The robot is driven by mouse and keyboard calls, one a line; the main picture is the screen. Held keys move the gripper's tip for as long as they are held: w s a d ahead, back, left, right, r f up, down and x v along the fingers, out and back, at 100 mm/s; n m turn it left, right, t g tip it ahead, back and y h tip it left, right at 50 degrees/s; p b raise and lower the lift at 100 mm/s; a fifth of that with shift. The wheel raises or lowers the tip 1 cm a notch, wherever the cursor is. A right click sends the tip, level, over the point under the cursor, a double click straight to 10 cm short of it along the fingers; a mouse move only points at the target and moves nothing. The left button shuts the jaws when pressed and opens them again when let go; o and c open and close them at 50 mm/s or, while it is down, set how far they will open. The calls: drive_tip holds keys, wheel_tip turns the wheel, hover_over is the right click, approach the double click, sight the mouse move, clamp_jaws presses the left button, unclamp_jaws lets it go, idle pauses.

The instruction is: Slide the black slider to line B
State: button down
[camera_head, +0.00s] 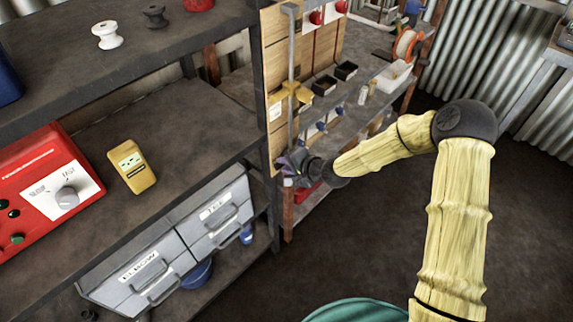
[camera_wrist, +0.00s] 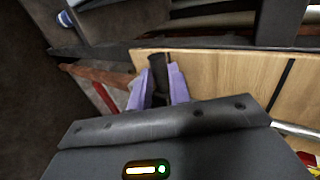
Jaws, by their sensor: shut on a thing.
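My gripper (camera_wrist: 159,86) has two purple fingers closed on a dark, upright piece, the black slider (camera_wrist: 158,68), against the wooden board (camera_wrist: 215,75). In the head view my gripper (camera_head: 291,163) is at the lower part of the wooden board (camera_head: 275,45), near the bottom of a grey vertical rail (camera_head: 291,60). The slider is hidden behind my gripper there. A yellow piece (camera_head: 290,94) sits on the rail higher up. Line B cannot be made out in either view.
A dark shelf unit on the left holds a red box (camera_head: 40,190), a yellow meter (camera_head: 131,166) and grey drawers (camera_head: 215,215). Black bins (camera_head: 324,85) and small items stand on shelving behind the board. Open floor (camera_head: 350,240) lies below my arm.

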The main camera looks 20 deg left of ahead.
wheel_tip(320, 180, up, 12)
drive_tip(key=p, duration=0.7)
drive_tip(key=shift+w+r, duration=0.1)
drive_tip(key=shift+r, duration=0.1)
drive_tip(key=c, duration=1.3)
unclamp_jaws()
drive_tip(key=shift+f, duration=0.1)
drive_tip(key=v, duration=1.7)
drive_tip(key=shift+s+d+p, duration=0.15)
drive_tip(key=shift+s+p, duration=0.05)
drive_tip(key=shift+p, duration=0.2)
